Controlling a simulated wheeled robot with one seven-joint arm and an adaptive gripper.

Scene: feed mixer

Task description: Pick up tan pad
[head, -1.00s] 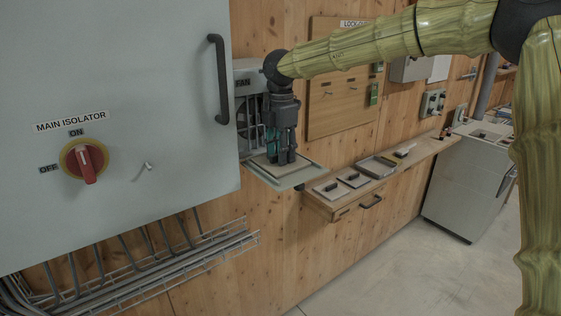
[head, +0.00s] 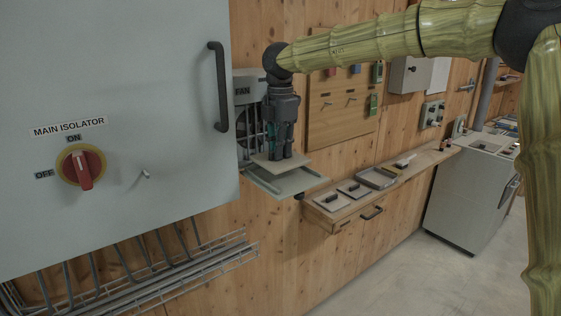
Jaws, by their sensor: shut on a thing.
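The tan pad (head: 283,163) is a flat, pale square beneath my gripper (head: 280,157). My gripper points straight down and is shut on the pad's top. The pad is held level, slightly above a pale grey-green tray (head: 298,184) that sticks out from the wall by the fan. A gap shows between the pad and the tray. The part of the pad that the fingers grasp is hidden behind them.
A grey cabinet (head: 120,190) with a red isolator switch (head: 82,168) and black handle (head: 217,88) stands close on the left. A wooden shelf (head: 330,219) with flat items is to the right. Open floor (head: 400,270) lies below.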

